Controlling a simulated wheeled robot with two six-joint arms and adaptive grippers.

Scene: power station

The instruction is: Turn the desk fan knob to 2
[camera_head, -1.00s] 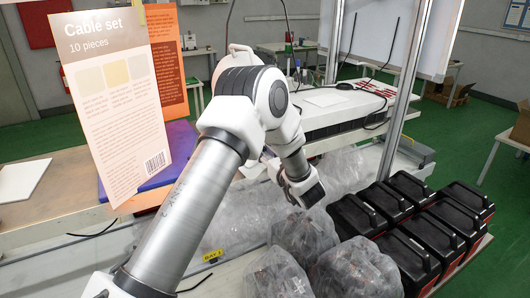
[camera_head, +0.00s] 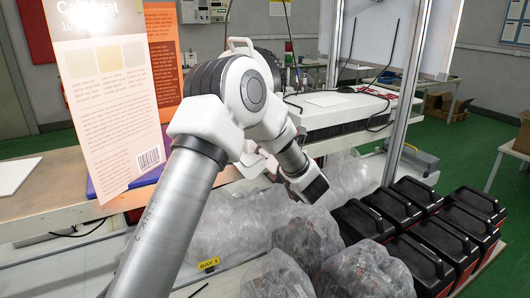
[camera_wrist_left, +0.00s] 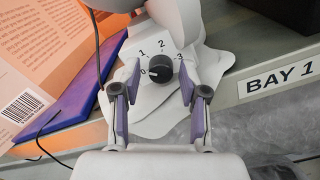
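The desk fan's black knob (camera_wrist_left: 159,69) shows in the left wrist view on a white base (camera_wrist_left: 150,94) marked 0, 1, 2 and 3. Its white pointer mark faces left, towards the 0. My left gripper (camera_wrist_left: 160,76) is open, with one purple-padded finger on each side of the knob. A gap shows between each finger and the knob. In the head view my left arm reaches over the bench; its fingers and the knob cannot be made out there. My right gripper is in no view.
A cable set card (camera_head: 112,95) stands on the bench at left, by a blue-purple board (camera_wrist_left: 62,100). A dark cable (camera_wrist_left: 98,50) runs left of the fan base. Clear bags (camera_head: 305,238) and black cases (camera_head: 435,240) lie below, right of my arm.

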